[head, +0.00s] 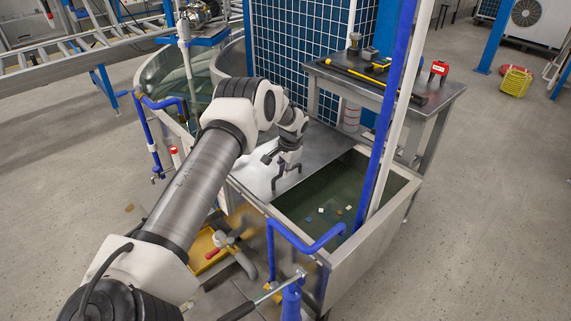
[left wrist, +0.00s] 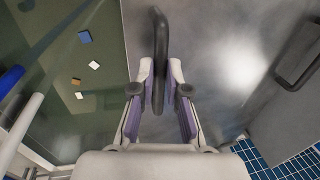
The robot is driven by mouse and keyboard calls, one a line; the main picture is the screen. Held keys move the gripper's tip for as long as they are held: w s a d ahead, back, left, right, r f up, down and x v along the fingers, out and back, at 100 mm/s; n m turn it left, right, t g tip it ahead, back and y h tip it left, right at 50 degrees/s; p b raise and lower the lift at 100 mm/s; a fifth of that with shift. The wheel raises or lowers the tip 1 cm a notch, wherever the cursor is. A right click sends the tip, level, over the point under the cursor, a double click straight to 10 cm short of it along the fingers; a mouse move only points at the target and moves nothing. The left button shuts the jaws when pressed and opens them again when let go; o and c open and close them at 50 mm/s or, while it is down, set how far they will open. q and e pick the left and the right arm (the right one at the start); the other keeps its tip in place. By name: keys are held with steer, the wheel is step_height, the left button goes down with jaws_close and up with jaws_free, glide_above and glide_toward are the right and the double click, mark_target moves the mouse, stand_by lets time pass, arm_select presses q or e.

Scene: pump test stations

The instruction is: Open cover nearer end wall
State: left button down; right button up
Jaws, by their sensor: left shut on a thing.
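A flat grey metal cover (head: 325,145) lies over part of the tank, and it fills the middle of the left wrist view (left wrist: 215,80). Its dark bar handle (left wrist: 161,28) runs between the fingers of my left gripper (left wrist: 160,75), which is shut on it. In the head view my left gripper (head: 287,172) points down at the cover, close to the open water. A second dark handle (left wrist: 299,52) on another grey plate shows at the right of the left wrist view. My right gripper is not in view.
Open water (head: 325,200) with several small floating chips lies right of the cover. Blue pipe (head: 305,245) and a blue upright (head: 388,120) stand close by. A blue-tiled panel (head: 295,60) and a tool table (head: 445,98) stand behind.

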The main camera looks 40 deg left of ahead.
arm_select(q)
steer(key=c, duration=1.2)
jaws_free()
steer(key=r, duration=0.4)
steer(key=d+r, duration=0.1)
steer(key=r, duration=0.2)
steer(key=d+r, duration=0.1)
steer(key=r, duration=0.3)
steer(key=shift+d+r, duration=0.15)
steer(key=shift+r, duration=0.2)
steer(key=shift+s+f, duration=0.1)
